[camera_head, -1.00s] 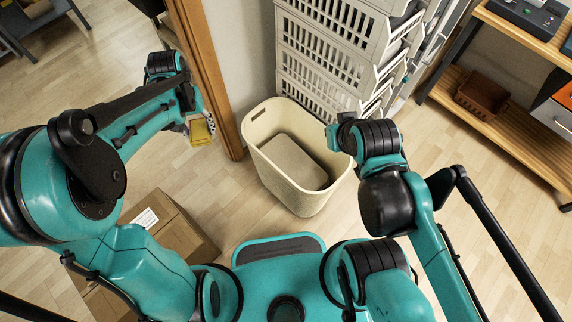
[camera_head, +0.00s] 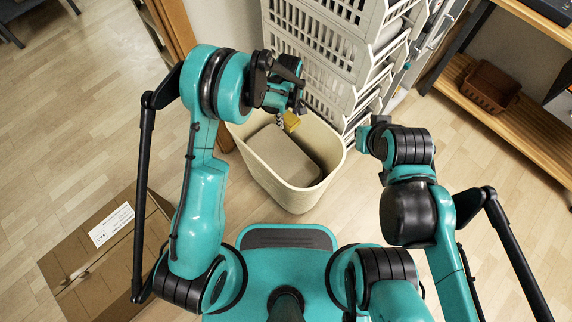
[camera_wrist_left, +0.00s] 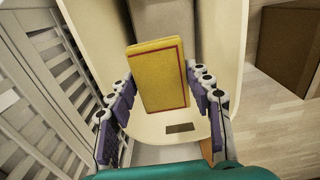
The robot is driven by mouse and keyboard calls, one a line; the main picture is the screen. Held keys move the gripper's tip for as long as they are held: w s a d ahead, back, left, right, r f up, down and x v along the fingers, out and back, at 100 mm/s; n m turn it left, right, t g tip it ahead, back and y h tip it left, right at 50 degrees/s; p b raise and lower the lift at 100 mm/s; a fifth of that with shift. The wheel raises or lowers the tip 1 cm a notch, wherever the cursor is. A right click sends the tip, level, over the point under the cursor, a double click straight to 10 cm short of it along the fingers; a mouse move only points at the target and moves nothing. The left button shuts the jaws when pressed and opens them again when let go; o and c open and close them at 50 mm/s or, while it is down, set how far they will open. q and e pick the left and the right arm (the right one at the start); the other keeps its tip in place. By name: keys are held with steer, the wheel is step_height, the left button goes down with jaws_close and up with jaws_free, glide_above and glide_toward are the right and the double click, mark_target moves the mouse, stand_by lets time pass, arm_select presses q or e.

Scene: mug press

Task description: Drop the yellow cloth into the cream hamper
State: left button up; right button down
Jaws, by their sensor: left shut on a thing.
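The yellow cloth (camera_head: 291,121) is a small folded block with a red edge line in the left wrist view (camera_wrist_left: 160,75). My left gripper (camera_head: 285,118) is shut on the cloth, with one finger on each side of it in the left wrist view (camera_wrist_left: 163,92). The cream hamper (camera_head: 262,175) stands open on the floor in front of me, with its pale inside bottom showing. The gripper holds the cloth over the hamper's far part. My right arm reaches in from the right, and its gripper (camera_head: 372,130) is small and partly hidden beside the hamper's right rim.
Stacked grey slatted crates (camera_head: 315,45) stand right behind the hamper. A wooden shelf (camera_head: 525,125) with a brown basket (camera_head: 488,86) is at the right. A cardboard box (camera_head: 95,265) lies at the lower left. A wooden door frame (camera_head: 172,30) rises at the back left.

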arm_select(q)
step_height(320, 180, down, 4)
steer(key=shift+f+b, duration=0.2)
steer(key=shift+b, duration=0.9)
steer(key=o, duration=1.1)
steer(key=shift+o, duration=0.2)
steer(key=shift+r, duration=0.1)
step_height(320, 180, up, 12)
steer(key=shift+f, duration=0.1)
